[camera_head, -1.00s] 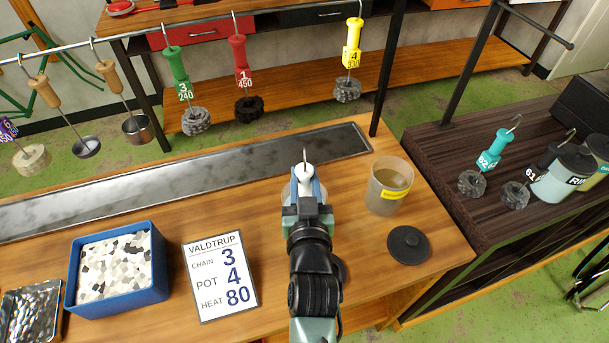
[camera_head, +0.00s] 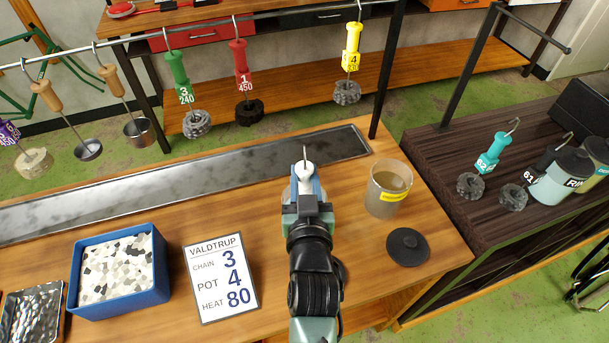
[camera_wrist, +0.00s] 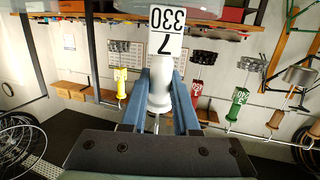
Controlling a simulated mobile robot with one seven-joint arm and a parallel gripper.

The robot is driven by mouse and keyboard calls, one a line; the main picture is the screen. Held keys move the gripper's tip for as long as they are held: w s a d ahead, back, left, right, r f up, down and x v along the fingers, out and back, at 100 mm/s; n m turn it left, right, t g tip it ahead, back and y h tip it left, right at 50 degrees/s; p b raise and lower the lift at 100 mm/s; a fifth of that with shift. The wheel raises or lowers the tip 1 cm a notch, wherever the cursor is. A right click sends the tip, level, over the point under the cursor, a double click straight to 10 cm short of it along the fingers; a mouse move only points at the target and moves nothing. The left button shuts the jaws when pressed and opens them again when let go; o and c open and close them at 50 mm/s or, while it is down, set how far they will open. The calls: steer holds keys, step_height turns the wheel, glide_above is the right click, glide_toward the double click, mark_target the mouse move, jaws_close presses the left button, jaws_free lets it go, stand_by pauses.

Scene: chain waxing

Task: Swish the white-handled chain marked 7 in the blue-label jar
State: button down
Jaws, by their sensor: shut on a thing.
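My gripper (camera_head: 305,187) is shut on the white handle (camera_head: 304,169) in the head view, above the wooden bench. In the wrist view the white handle (camera_wrist: 160,85) stands between the two blue fingers (camera_wrist: 160,108). Its white tag (camera_wrist: 167,28) reads 7 and 330, upside down in the picture. The chain under the handle is hidden by my gripper and arm. A pale edge shows beside the gripper, but I cannot tell what it belongs to. No blue label can be made out. The one clear jar in view (camera_head: 388,190) has a yellow label and holds murky liquid.
A dark round lid (camera_head: 407,246) lies near the yellow-label jar. A long metal tray (camera_head: 200,177) runs behind the gripper. A blue box of pale chips (camera_head: 160,295) and a sign (camera_head: 221,278) stand left. Several handled chains hang from the rail (camera_head: 130,34).

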steer(key=shift+r, duration=0.9)
step_height(320, 180, down, 4)
steer(key=b, duration=0.3)
steer(key=shift+f, duration=0.1)
step_height(320, 180, up, 15)
steer(key=p, duration=1.2)
